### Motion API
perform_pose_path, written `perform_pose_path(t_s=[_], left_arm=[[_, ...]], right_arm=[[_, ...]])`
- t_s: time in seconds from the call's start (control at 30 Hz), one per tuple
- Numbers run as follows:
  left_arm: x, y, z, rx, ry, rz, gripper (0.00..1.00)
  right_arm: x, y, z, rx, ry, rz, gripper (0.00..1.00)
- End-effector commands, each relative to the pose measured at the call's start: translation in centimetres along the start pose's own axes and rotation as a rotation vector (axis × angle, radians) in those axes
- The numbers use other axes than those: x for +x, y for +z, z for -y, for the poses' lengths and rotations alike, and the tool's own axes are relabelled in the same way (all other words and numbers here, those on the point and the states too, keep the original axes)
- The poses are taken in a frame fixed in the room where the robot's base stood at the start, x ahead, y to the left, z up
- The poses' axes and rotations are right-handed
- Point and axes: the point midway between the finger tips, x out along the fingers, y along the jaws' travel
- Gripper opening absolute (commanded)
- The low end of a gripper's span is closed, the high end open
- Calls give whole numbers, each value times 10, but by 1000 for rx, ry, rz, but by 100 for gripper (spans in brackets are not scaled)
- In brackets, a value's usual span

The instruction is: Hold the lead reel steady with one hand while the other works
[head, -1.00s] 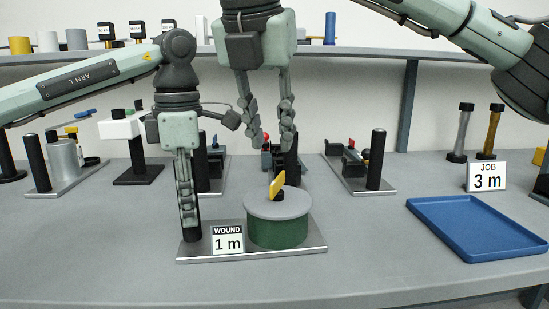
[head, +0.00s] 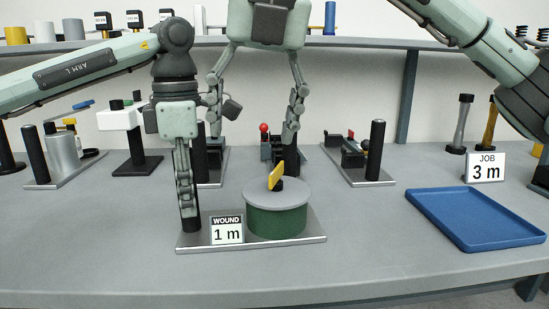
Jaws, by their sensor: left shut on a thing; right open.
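The lead reel is a green drum (head: 276,222) with a grey top and a yellow crank handle (head: 277,175). It stands on a metal base plate (head: 300,240) with a black post (head: 192,224) at its left end. A sign reading "WOUND 1 m" (head: 227,230) stands on the plate. My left gripper (head: 188,210) points down and is shut on the black post, hiding much of it. My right gripper (head: 253,125) is open and empty, above and behind the reel, fingers spread wide and clear of the handle.
A blue tray (head: 475,243) lies at the right, with a "JOB 3 m" sign (head: 485,167) behind it. Several fixtures with black posts, such as one at the right (head: 376,150), line the back. A shelf (head: 360,42) runs above. The front bench is clear.

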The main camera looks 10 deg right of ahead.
Motion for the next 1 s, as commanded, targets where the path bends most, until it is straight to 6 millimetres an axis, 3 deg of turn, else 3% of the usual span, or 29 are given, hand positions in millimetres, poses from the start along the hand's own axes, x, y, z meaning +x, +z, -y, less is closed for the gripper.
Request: perform_pose_path(t_s=[0.1,0.37,0.57,0.7,1.0], left_arm=[[0,0,0,-1,1,2,0],[0,0,0,-1,1,2,0],[0,0,0,-1,1,2,0],[0,0,0,-1,1,2,0],[0,0,0,-2,1,2,0]], right_arm=[[21,-8,5,-202,210,-81,81],[39,-17,36,-556,622,-5,81],[46,-20,78,-755,816,220,81],[57,-20,81,-812,959,390,81],[72,-15,122,-853,1013,825,81]])
